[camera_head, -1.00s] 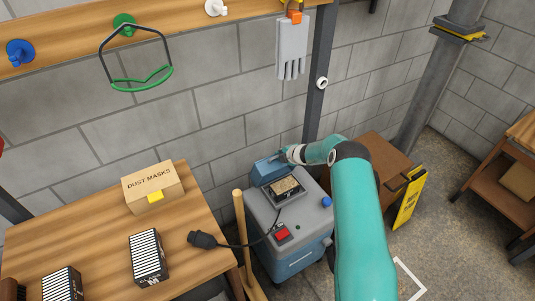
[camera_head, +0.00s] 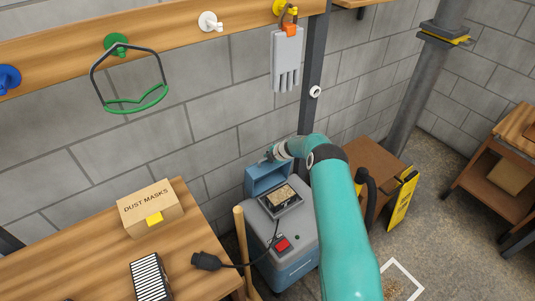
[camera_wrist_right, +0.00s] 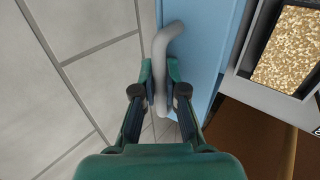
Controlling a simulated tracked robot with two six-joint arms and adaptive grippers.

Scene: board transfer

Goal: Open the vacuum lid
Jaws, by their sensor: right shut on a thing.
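The vacuum (camera_head: 300,265) stands on the floor, a blue and grey box with a red switch on top. Its blue lid (camera_head: 252,184) stands raised at the back, leaving the top opening uncovered. A tan speckled filter (camera_head: 281,196) shows inside a grey frame; it also shows in the right wrist view (camera_wrist_right: 290,45). My right gripper (camera_wrist_right: 160,88) is shut on the grey bent handle (camera_wrist_right: 161,50) of the lid (camera_wrist_right: 205,40). In the head view the right gripper (camera_head: 269,155) is small at the lid's top edge. My left gripper is not in view.
A wooden table (camera_head: 95,265) at the left holds a dust masks box (camera_head: 148,208) and a striped box (camera_head: 150,278). A black plug (camera_head: 206,261) lies near its edge. A wooden post (camera_head: 240,250) stands beside the vacuum. The block wall is close behind the lid.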

